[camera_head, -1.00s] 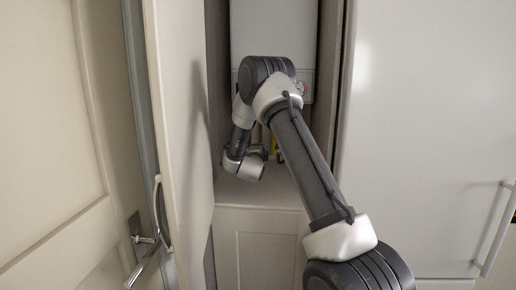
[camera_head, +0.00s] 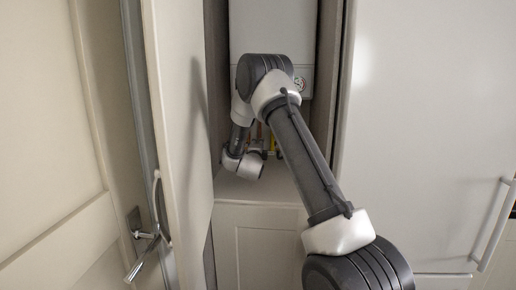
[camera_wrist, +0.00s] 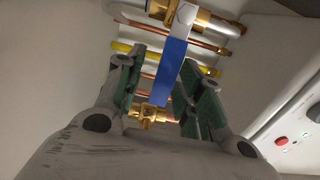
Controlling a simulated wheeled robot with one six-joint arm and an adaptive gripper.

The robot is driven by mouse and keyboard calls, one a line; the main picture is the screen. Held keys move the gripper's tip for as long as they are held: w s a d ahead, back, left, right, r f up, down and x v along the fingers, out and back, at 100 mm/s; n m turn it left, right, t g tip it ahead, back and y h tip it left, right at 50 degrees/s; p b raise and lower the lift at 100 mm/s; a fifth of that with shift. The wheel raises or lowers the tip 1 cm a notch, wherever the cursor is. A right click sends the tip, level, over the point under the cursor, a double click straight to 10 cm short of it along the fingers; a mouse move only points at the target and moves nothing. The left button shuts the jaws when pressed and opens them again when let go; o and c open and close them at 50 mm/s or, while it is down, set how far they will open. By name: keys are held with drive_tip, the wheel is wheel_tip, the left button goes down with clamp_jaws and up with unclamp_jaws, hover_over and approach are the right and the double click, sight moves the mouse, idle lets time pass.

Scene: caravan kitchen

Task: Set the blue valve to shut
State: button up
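The blue valve lever (camera_wrist: 172,62) shows in the wrist view, fixed to a brass valve body (camera_wrist: 205,20) at the top. It runs down and slightly left, crosswise to the pipes. My gripper (camera_wrist: 160,64) is open, with one green-padded finger on each side of the lever. Gaps show between the lever and both pads, so it appears not to be gripped. How deep the lever sits between the fingers is hard to tell. In the head view my arm reaches into the cupboard and hides the valve and the fingers.
Copper pipes and a yellow pipe (camera_wrist: 122,47) run behind the fingers, with another brass fitting (camera_wrist: 153,113) lower down. The white boiler (camera_head: 272,28) hangs above, its button panel (camera_wrist: 290,135) at right. The open cupboard door (camera_head: 178,120) stands close on the left, the fridge (camera_head: 430,140) on the right.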

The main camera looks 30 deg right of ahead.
drive_tip(key=v, duration=1.2)
idle(0.3)
drive_tip(key=s+a+r+n+g+y, duration=0.3)
drive_tip(key=s+a+r+n+y, duration=0.65)
drive_tip(key=n, duration=0.35)
drive_tip(key=s+d+n+g, duration=0.1)
drive_tip(key=s+n+g, duration=0.6)
drive_tip(key=s, duration=2.5)
drive_tip(key=n, duration=0.5)
drive_tip(key=shift+s+d+r+g, duration=0.2)
drive_tip(key=shift+s+d+g, duration=0.05)
drive_tip(key=shift+s+g, duration=0.15)
